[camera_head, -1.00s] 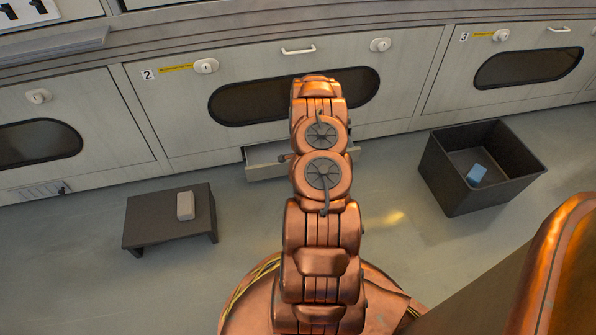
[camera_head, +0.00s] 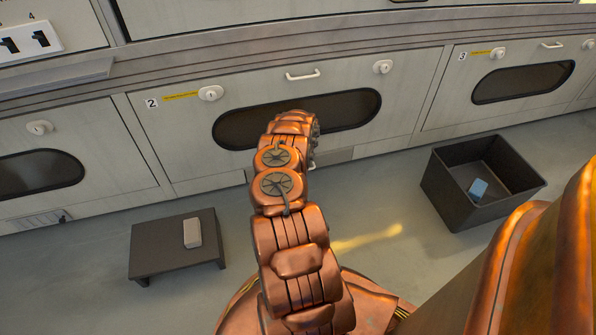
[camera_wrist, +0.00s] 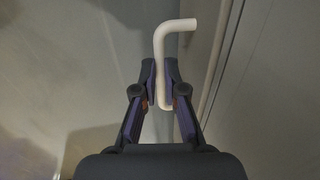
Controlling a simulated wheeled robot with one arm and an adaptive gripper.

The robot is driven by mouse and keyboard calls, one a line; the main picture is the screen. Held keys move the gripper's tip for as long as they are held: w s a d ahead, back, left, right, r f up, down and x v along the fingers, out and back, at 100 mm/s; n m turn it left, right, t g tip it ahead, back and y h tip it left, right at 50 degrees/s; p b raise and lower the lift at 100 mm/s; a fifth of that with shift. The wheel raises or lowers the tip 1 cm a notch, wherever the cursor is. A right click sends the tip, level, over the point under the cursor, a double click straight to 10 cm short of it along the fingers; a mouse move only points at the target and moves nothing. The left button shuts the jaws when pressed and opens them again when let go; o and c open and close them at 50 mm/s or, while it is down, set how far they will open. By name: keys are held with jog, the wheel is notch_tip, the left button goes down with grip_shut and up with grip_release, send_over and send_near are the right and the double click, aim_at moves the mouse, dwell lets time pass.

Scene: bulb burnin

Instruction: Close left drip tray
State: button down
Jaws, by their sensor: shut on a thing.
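The drip tray (camera_head: 338,156) is low in the cabinet front under door 2, mostly hidden behind my arm. The visible part of its front looks about level with the cabinet face; I cannot tell whether a small gap is left. In the wrist view, my gripper (camera_wrist: 164,98) is shut on a white bent handle (camera_wrist: 160,45). The handle's upper end sticks out beyond the fingertips and bends right. A pale panel runs along the right of that view. My gripper is hidden behind my arm in the head view.
A low dark stand (camera_head: 150,255) with a pale block (camera_head: 192,233) is on the floor at left. A black open bin (camera_head: 450,203) with a blue item (camera_head: 478,188) is at right. Doors 2 (camera_head: 170,130) and 3 (camera_head: 440,115) are shut. Floor between stand and bin is clear besides my body.

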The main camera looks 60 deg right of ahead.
jog(key=shift+w+d, duration=0.15)
jog(key=shift+w, duration=0.15)
jog(key=c, duration=1.2)
grip_release()
jog(key=shift+f, duration=0.1)
jog(key=shift+s, duration=0.1)
jog(key=shift+s+a+r, duration=0.25)
jog(key=shift+s+r, duration=0.05)
jog(key=shift+r, duration=1.65)
jog(key=shift+s+a+r, duration=0.25)
jog(key=shift+a+r, duration=0.05)
jog(key=shift+r, duration=1.7)
jog(key=shift+s+a+r, duration=0.25)
jog(key=shift+s+r, duration=0.05)
jog(key=shift+r, duration=1.65)
